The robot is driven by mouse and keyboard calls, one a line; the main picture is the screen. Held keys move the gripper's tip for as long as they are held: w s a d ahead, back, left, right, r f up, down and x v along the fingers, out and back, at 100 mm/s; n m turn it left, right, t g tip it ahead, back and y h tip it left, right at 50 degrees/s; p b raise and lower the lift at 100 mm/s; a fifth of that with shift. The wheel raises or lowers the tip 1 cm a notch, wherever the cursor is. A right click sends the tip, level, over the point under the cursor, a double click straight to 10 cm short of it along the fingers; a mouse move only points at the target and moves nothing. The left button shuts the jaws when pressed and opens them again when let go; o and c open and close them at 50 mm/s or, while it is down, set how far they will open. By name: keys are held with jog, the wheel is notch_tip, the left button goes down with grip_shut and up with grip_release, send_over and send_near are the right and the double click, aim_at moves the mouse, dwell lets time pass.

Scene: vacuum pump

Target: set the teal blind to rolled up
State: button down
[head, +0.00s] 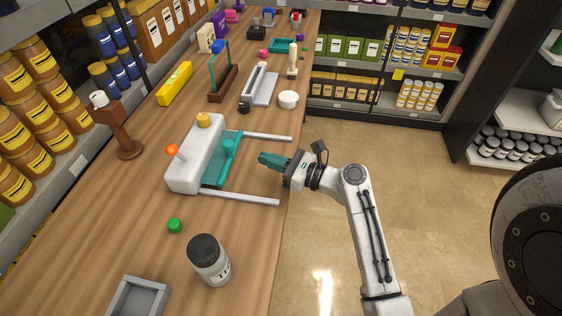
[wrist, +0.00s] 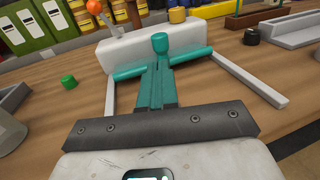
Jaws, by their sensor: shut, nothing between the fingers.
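The teal blind (head: 214,173) comes a short way out of a white housing (head: 193,165) on the wooden table. A thick teal bar with a round knob (head: 228,147) forms its front edge, between two pale rails. In the wrist view the bar (wrist: 192,57) lies across behind my fingers, and the knob (wrist: 160,42) stands just beyond the fingertips. My gripper (head: 263,158) has teal fingers, shut and empty. It is at the table's right edge, pointing at the bar and apart from it in the head view. My fingers hide the bar's middle in the wrist view.
An orange ball-topped lever (head: 172,150) and a yellow knob (head: 203,120) are on the housing. A green button (head: 174,225), a dark-lidded jar (head: 209,260) and a grey tray (head: 138,298) are nearer. A brown stand (head: 128,148) is left. The table between the rails is clear.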

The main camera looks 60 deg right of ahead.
aim_at(228, 149)
jog(key=w, duration=0.2)
jog(key=w+p, duration=0.1)
jog(key=w, duration=0.4)
jog(key=shift+w+a, duration=0.25)
jog(key=shift+w, duration=0.1)
jog(key=w, duration=0.1)
jog(key=w+a, duration=0.1)
jog(key=w, duration=0.2)
jog(key=shift+a+p, duration=0.3)
jog(key=shift+p, duration=0.1)
jog(key=shift+w+r, duration=0.1)
jog(key=shift+r, duration=0.05)
jog(key=shift+w+a, duration=0.1)
